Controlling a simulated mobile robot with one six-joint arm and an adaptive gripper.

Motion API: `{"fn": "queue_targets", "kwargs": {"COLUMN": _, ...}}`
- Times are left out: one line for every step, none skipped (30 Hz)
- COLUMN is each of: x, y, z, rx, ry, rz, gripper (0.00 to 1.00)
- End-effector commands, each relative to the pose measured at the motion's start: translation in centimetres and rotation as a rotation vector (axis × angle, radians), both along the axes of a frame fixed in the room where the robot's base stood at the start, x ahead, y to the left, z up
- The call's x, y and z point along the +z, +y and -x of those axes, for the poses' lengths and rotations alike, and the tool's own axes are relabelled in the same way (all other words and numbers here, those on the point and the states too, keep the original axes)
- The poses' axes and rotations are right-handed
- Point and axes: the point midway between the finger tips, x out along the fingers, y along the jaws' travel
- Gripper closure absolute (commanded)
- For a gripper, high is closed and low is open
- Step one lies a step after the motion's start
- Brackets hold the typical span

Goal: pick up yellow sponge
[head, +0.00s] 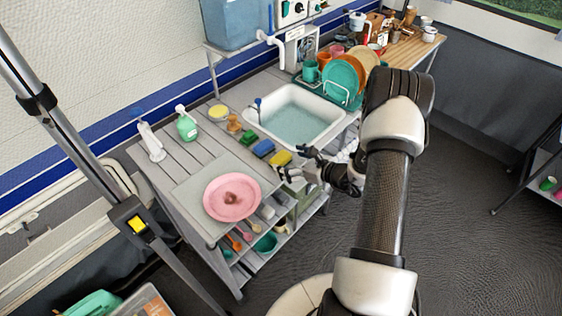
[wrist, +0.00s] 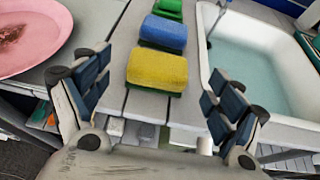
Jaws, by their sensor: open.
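The yellow sponge (wrist: 157,71) lies on the grey slatted counter near its front edge, yellow side up with a dark green underside. It also shows in the head view (head: 280,158), just left of my gripper. My gripper (wrist: 158,103) is open and empty. In the wrist view its two fingers stand apart to the left and right, with the sponge ahead between them and not touching. In the head view my gripper (head: 300,163) is at the counter's front edge, close to the sponge.
A blue sponge (wrist: 164,33) and a green sponge (head: 248,138) lie in line behind the yellow one. A water-filled sink (head: 295,115) is right of them. A pink plate (head: 218,205) with a brown stain is on the left. Shelves with utensils sit below the counter.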

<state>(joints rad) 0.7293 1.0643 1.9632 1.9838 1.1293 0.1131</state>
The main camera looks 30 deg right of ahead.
Motion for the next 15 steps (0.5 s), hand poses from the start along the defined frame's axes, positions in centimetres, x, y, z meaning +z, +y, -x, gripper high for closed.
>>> {"fn": "queue_targets", "kwargs": {"x": -0.4, "y": 0.4, "z": -0.7, "rx": 0.004, "ry": -0.002, "rz": 0.001, "gripper": 0.13}}
{"fn": "queue_targets", "kwargs": {"x": -0.6, "y": 0.6, "z": -1.2, "rx": 0.004, "ry": -0.002, "rz": 0.001, "gripper": 0.13}}
{"fn": "queue_targets", "kwargs": {"x": -0.8, "y": 0.9, "z": -1.7, "rx": 0.004, "ry": -0.001, "rz": 0.0, "gripper": 0.13}}
{"fn": "queue_targets", "kwargs": {"x": -0.9, "y": 1.1, "z": -2.2, "rx": 0.005, "ry": -0.001, "rz": 0.001, "gripper": 0.13}}
{"fn": "queue_targets", "kwargs": {"x": -1.1, "y": 1.2, "z": -2.5, "rx": 0.004, "ry": -0.001, "rz": 0.0, "gripper": 0.13}}
{"fn": "queue_targets", "kwargs": {"x": -1.3, "y": 1.3, "z": -2.9, "rx": 0.003, "ry": -0.001, "rz": 0.001, "gripper": 0.13}}
{"fn": "queue_targets", "kwargs": {"x": -1.4, "y": 1.4, "z": -3.2, "rx": 0.004, "ry": -0.001, "rz": 0.0, "gripper": 0.13}}
{"fn": "queue_targets", "kwargs": {"x": -1.4, "y": 1.5, "z": -3.4, "rx": 0.003, "ry": 0.0, "rz": 0.0, "gripper": 0.13}}
{"fn": "queue_targets", "kwargs": {"x": -1.5, "y": 1.6, "z": -3.6, "rx": 0.002, "ry": 0.0, "rz": 0.0, "gripper": 0.13}}
{"fn": "queue_targets", "kwargs": {"x": -1.5, "y": 1.6, "z": -3.7, "rx": 0.002, "ry": 0.0, "rz": -0.001, "gripper": 0.13}}
{"fn": "queue_targets", "kwargs": {"x": -1.5, "y": 1.6, "z": -3.8, "rx": 0.001, "ry": 0.0, "rz": 0.0, "gripper": 0.13}}
{"fn": "queue_targets", "kwargs": {"x": -1.5, "y": 1.6, "z": -3.8, "rx": 0.001, "ry": 0.0, "rz": 0.0, "gripper": 0.13}}
{"fn": "queue_targets", "kwargs": {"x": -1.5, "y": 1.6, "z": -3.8, "rx": 0.0, "ry": 0.0, "rz": 0.0, "gripper": 0.13}}
{"fn": "queue_targets", "kwargs": {"x": -1.4, "y": 1.6, "z": -3.8, "rx": 0.0, "ry": 0.0, "rz": 0.0, "gripper": 0.13}}
{"fn": "queue_targets", "kwargs": {"x": -1.4, "y": 1.6, "z": -3.8, "rx": 0.0, "ry": 0.0, "rz": 0.0, "gripper": 0.13}}
